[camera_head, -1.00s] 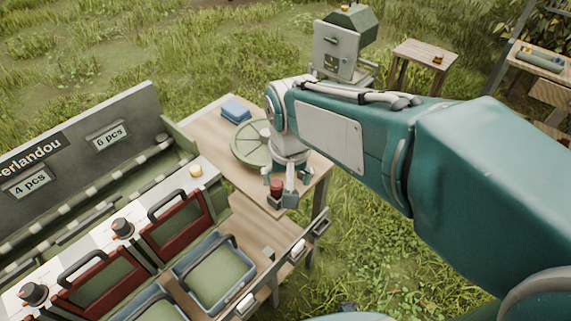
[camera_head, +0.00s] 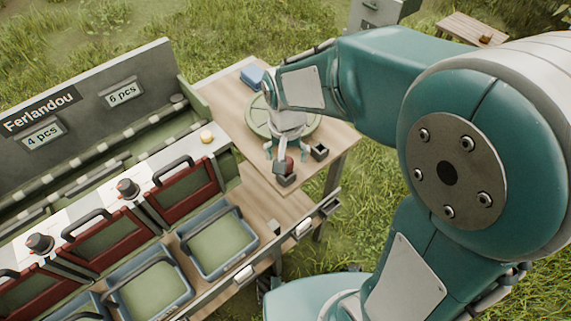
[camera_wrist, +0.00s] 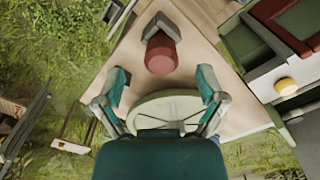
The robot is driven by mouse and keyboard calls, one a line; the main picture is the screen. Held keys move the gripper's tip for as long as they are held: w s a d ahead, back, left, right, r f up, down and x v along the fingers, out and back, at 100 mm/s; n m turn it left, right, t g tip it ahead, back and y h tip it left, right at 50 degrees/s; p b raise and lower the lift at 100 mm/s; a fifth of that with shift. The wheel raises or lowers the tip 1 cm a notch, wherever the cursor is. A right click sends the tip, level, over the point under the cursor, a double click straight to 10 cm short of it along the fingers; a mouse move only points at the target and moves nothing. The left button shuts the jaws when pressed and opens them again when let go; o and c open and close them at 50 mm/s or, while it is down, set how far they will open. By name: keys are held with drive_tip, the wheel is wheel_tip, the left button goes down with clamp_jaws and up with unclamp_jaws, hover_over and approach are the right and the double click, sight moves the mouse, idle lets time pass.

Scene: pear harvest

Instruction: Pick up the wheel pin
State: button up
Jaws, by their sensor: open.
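A red cylinder (camera_wrist: 160,58), which I take to be the wheel pin, stands in a dark square holder (camera_wrist: 161,24) near the corner of the wooden table in the wrist view. The red cylinder also shows in the head view (camera_head: 290,163), partly behind a finger. My gripper (camera_wrist: 163,82) is open and empty, its two teal fingers spread wide apart, with the cylinder between and just beyond the tips in the picture. In the head view my gripper (camera_head: 283,158) hangs over the table beside it. Contact cannot be made out.
A round green wheel (camera_wrist: 165,105) lies on the table (camera_head: 228,100) under my wrist. A second dark block (camera_head: 320,152) sits near the table's right edge. A blue item (camera_head: 252,76) lies at the back. Left stands a sorting station with blue crates (camera_head: 215,240) and red-framed doors.

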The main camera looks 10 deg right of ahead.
drive_tip(key=f, duration=0.5)
drive_tip(key=shift+w+f, duration=0.1)
drive_tip(key=shift+w, duration=0.2)
clamp_jaws()
